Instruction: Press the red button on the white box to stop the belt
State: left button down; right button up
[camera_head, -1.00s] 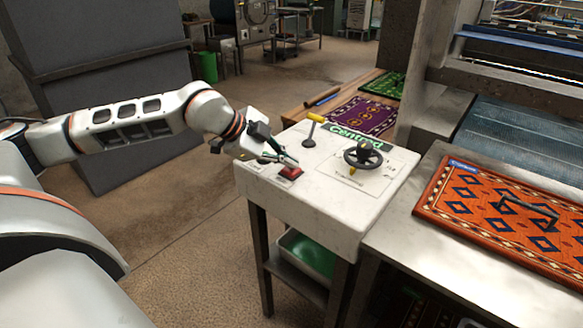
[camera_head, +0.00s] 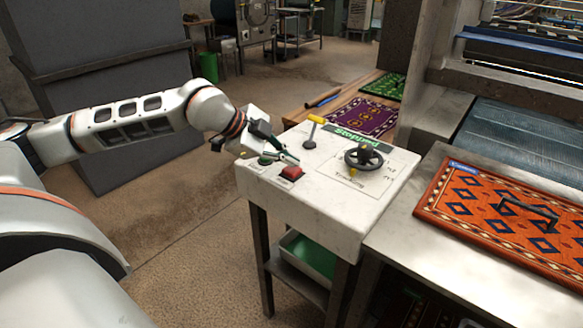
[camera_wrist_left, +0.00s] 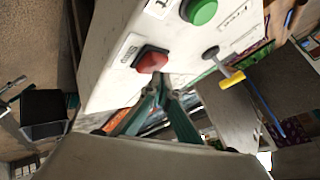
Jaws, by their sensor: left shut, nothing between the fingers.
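The white box (camera_head: 320,212) stands on dark legs in the middle of the head view. The red button (camera_head: 291,173) is on its top near the left front corner; it also shows in the left wrist view (camera_wrist_left: 150,60). My left gripper (camera_head: 293,159) is shut and empty, with its tips close to the red button. In the left wrist view the tips (camera_wrist_left: 165,82) are just beside the button and look apart from it. A green sign on the box (camera_head: 357,135) reads "Stopped". My right gripper is not in view.
A green button (camera_wrist_left: 199,11) sits beside the red one. A yellow-handled lever (camera_head: 313,130) and a black handwheel (camera_head: 364,156) rise from the box top. A metal table with an orange patterned rug (camera_head: 480,200) stands to the right.

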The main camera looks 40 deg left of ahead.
aim_at(290, 169)
pick_arm(q)
jog(key=shift+r, duration=0.75)
notch_tip(290, 169, up, 2)
jog(key=shift+r+p, duration=0.15)
jog(key=shift+p, duration=0.65)
jog(key=shift+r+p, duration=0.55)
jog(key=shift+r, duration=0.5)
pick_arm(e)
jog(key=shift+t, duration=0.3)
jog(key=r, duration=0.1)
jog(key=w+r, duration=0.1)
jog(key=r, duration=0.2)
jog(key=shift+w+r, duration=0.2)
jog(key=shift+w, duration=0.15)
pick_arm(q)
jog(key=shift+f, duration=0.1)
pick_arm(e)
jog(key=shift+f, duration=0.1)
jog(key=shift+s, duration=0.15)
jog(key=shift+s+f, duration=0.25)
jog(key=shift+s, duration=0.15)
